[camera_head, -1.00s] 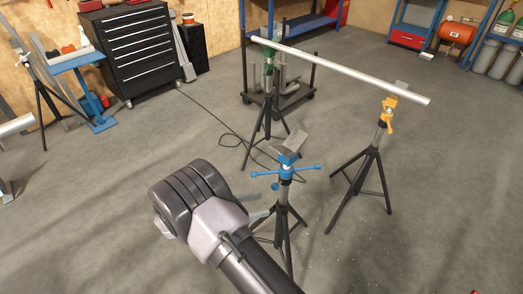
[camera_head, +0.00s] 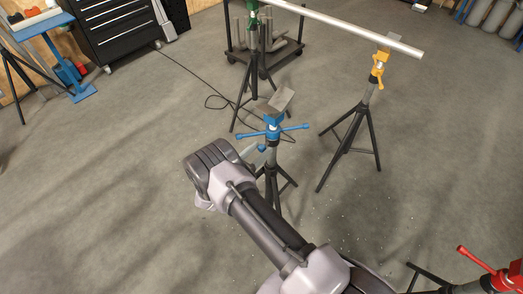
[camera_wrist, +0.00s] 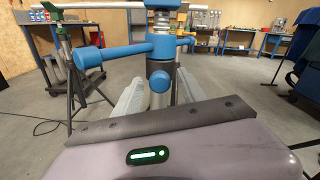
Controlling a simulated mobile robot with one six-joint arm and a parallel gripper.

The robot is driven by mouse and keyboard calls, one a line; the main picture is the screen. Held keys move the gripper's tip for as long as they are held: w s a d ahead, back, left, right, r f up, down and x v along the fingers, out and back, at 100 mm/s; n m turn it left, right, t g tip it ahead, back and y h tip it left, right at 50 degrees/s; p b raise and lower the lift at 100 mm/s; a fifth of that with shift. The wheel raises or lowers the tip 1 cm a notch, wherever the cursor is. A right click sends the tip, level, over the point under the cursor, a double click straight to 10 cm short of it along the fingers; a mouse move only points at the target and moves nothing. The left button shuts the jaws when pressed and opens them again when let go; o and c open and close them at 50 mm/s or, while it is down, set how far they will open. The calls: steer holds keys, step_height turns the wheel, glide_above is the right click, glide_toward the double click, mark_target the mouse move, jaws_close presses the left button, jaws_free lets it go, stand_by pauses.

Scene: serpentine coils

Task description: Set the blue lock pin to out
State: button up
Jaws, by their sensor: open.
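The blue-headed stand (camera_head: 273,130) is upright on a black tripod, with a tilted grey V-shaped top and a blue cross handle. A round blue knob, which looks like the lock pin (camera_head: 262,149), sits below the handle. In the wrist view the lock pin (camera_wrist: 160,80) faces me in front of the grey column, under the blue handle bar (camera_wrist: 115,54). My gripper (camera_wrist: 161,76) is open, with one pale finger on each side of the knob and column. In the head view my gripper (camera_head: 257,158) is by the stand, partly hidden by my wrist. Contact with the pin cannot be told.
A yellow-headed stand (camera_head: 378,70) and a green-headed stand (camera_head: 252,20) carry a long pale pipe (camera_head: 345,30) behind. A red-headed stand (camera_head: 495,275) is at the lower right. A dark cable (camera_head: 190,90) lies on the floor. The floor at left is clear.

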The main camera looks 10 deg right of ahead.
steer(key=shift+w+d, duration=0.4)
steer(key=shift+d, duration=0.2)
steer(key=shift+c, duration=0.2)
jaws_close()
